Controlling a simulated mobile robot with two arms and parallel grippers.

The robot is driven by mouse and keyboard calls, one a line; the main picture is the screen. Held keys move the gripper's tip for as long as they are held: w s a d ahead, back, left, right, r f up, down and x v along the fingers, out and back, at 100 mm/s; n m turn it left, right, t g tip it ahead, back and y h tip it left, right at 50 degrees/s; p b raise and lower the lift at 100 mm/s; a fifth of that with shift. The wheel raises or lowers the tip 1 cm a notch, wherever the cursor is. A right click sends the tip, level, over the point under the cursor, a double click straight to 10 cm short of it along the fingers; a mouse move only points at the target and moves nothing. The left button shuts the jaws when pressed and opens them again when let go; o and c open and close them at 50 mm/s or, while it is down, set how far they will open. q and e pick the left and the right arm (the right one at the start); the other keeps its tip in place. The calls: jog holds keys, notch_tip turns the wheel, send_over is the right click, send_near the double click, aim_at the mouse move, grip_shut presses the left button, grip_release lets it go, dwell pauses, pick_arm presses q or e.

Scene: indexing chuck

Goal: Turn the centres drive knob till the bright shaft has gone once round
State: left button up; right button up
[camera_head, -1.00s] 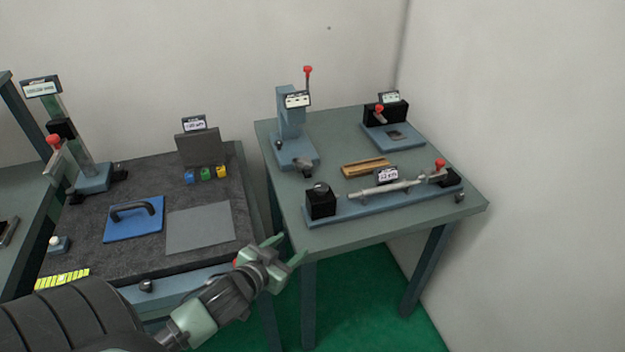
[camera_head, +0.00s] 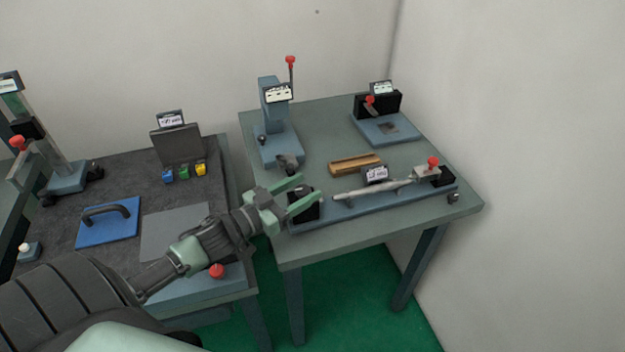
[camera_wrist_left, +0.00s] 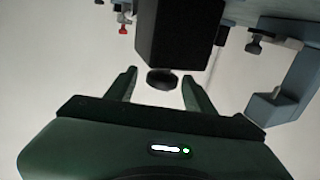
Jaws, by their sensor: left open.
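The centres device stands on the right table, with a long blue-grey base (camera_head: 345,212) and a black headstock block (camera_head: 304,212) at its left end. The bright shaft (camera_head: 368,190) lies level between the headstock and the tailstock (camera_head: 427,172). My left gripper (camera_head: 302,191) is open at the headstock, its fingers partly covering the block. In the left wrist view, a dark round knob (camera_wrist_left: 162,79) protrudes from the black block (camera_wrist_left: 175,35). It sits between the open fingertips (camera_wrist_left: 159,77), with gaps on both sides. My right gripper is not in view.
A small label (camera_head: 376,174) stands behind the shaft, near a wooden-coloured block (camera_head: 356,164). A blue-grey press (camera_head: 276,135) with a red-tipped lever and another fixture (camera_head: 385,128) stand farther back. A wall (camera_head: 510,110) bounds the right side.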

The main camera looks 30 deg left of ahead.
pick_arm(q)
jog(key=x, duration=0.2)
jog(key=shift+w, duration=0.35)
jog(key=shift+w+d, duration=0.1)
jog(key=shift+w, duration=0.2)
jog(key=shift+d, duration=0.1)
jog(key=shift+f, duration=0.1)
grip_shut()
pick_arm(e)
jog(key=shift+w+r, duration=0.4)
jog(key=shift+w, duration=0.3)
pick_arm(q)
jog(key=shift+p, duration=0.35)
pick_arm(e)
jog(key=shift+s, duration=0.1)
